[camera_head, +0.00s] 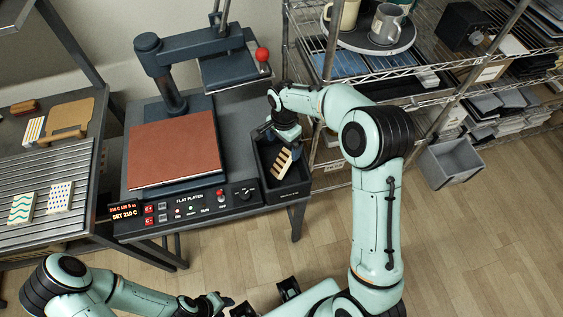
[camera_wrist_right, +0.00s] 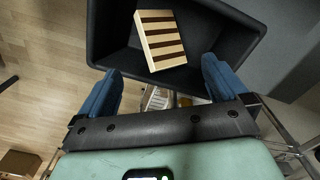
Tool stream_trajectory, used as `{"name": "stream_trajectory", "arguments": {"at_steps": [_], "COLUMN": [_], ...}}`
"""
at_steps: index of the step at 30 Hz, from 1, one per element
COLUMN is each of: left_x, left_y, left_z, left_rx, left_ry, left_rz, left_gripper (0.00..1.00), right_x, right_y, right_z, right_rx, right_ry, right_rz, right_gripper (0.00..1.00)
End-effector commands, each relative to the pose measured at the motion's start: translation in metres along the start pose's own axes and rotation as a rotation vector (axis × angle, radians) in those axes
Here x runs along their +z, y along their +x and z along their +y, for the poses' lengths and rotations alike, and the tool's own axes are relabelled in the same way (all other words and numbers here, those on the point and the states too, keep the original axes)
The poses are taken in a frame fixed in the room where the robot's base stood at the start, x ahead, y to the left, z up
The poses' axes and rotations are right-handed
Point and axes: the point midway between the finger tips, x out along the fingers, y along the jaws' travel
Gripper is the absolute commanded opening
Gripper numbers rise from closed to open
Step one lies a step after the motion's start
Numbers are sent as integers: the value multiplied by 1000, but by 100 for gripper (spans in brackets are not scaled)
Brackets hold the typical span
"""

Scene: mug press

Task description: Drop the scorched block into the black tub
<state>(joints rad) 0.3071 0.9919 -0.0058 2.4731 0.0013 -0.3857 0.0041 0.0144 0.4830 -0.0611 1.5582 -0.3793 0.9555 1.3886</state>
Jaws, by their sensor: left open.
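The scorched block (camera_head: 282,163), pale with dark brown stripes, is inside the black tub (camera_head: 300,190) at the right end of the press table. It leans at a tilt; I cannot tell whether it touches the tub floor. In the right wrist view the block (camera_wrist_right: 160,40) lies beyond my fingertips, within the tub walls (camera_wrist_right: 103,35). My right gripper (camera_head: 282,143) is above the tub's back part, its blue fingers (camera_wrist_right: 162,82) spread apart with nothing between them. My left gripper (camera_head: 215,303) is low at the bottom edge, away from the tub, open.
The flat press with its brown platen (camera_head: 175,150) and red-knobbed lever (camera_head: 262,55) stands left of the tub. A ribbed rack (camera_head: 45,180) with two patterned tiles is at far left. A wire shelf (camera_head: 400,75) with mugs is behind my right arm.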

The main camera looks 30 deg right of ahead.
Motion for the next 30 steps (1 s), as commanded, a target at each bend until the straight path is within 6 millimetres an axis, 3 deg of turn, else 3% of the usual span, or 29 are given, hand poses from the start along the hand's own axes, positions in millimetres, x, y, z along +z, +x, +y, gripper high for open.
{"name": "stream_trajectory", "arguments": {"at_steps": [8,11,24,30], "left_x": [0,0,-5,-6], "left_y": [0,-1,-12,-15], "left_z": [0,1,6,7], "left_rx": [0,0,3,3], "left_ry": [0,0,3,3], "left_rz": [0,1,7,9], "left_gripper": [43,43,43,43], "right_x": [0,0,0,0], "right_y": [-6,-20,-114,-132], "right_z": [0,-1,-1,0], "right_rx": [-2,-4,-4,-2], "right_ry": [0,0,0,0], "right_rz": [1,1,1,0], "right_gripper": [100,100,100,100]}}
